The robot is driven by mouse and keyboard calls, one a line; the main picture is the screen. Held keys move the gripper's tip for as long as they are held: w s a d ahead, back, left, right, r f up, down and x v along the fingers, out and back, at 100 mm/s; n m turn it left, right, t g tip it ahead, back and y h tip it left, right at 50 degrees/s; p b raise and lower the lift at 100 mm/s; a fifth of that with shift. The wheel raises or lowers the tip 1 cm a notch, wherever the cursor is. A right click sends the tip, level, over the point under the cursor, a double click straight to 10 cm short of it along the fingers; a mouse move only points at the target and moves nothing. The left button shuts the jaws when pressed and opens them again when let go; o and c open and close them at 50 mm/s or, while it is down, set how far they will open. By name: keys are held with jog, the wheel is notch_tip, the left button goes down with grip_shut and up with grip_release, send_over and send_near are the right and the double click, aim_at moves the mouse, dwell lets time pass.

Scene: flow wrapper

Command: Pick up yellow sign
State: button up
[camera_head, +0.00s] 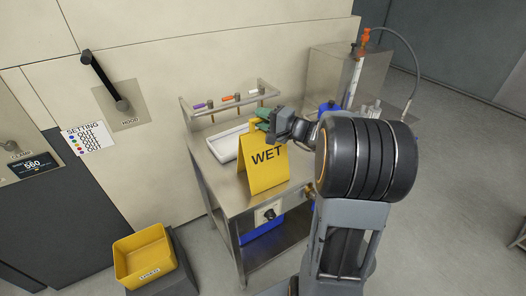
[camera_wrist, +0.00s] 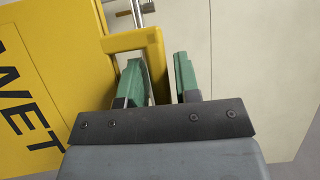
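The yellow sign (camera_head: 263,165) with black "WET" lettering stands like a tent on the metal cart. In the wrist view its face (camera_wrist: 40,75) fills the left side, and its looped top handle (camera_wrist: 133,40) reaches toward the fingers. My gripper (camera_head: 262,127) is at the sign's top edge in the head view. In the wrist view my gripper (camera_wrist: 157,62) has its green fingers apart, with one side bar of the handle between them. A narrow gap shows between the bar and the right finger. The fingers hide part of the handle.
The metal cart (camera_head: 235,206) holds a white tray (camera_head: 226,147) behind the sign and a rack with several coloured-handled tools (camera_head: 228,98). Bottles (camera_head: 374,110) stand at the right. A yellow bin (camera_head: 143,256) sits low at the left. The machine wall is close behind.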

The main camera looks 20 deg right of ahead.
grip_shut()
dwell(0.6)
